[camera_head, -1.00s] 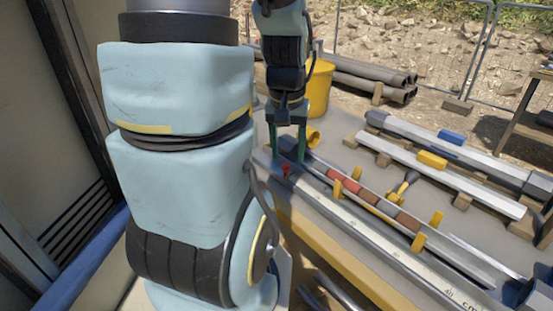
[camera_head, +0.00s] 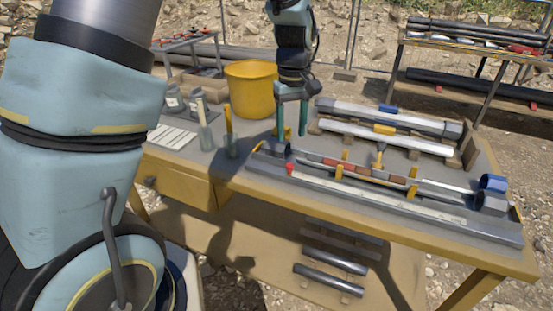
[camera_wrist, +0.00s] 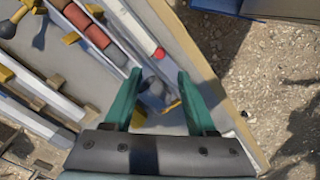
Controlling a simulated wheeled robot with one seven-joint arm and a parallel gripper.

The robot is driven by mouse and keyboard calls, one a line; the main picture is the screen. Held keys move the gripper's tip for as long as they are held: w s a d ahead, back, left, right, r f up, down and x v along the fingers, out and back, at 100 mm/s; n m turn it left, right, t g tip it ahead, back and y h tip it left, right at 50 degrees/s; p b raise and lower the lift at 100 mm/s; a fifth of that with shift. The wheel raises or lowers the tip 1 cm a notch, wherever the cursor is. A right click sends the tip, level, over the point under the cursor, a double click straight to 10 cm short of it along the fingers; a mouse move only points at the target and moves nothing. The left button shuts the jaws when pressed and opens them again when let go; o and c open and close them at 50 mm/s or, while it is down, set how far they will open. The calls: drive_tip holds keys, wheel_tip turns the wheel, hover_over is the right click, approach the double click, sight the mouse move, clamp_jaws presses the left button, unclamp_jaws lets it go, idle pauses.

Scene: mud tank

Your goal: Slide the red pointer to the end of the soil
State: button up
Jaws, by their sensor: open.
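The red pointer (camera_head: 289,168) sits at the left end of a long pale scale (camera_head: 370,200) along the front of the core tray. It also shows in the wrist view (camera_wrist: 159,53), just beyond my fingertips. The soil core (camera_head: 352,170) lies in the trough behind the scale, in red and brown segments; its near part shows in the wrist view (camera_wrist: 88,28). The pointer is beside the core's left end. My gripper (camera_head: 291,131) is open and empty above the tray's left end, apart from the pointer. Its two green fingers also show in the wrist view (camera_wrist: 158,76).
Yellow clips (camera_head: 339,172) stand up along the trough. A yellow trowel (camera_head: 379,155) lies behind it. A yellow bucket (camera_head: 250,88) stands at the back left. Two long tubes on wooden blocks (camera_head: 384,139) lie behind the tray. A blue-ended part (camera_head: 492,185) sits at the right end.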

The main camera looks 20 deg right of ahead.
sight(290, 165)
wheel_tip(290, 165, down, 10)
drive_tip(key=shift+p, duration=1.1)
drive_tip(key=shift+c, duration=0.4)
clamp_jaws()
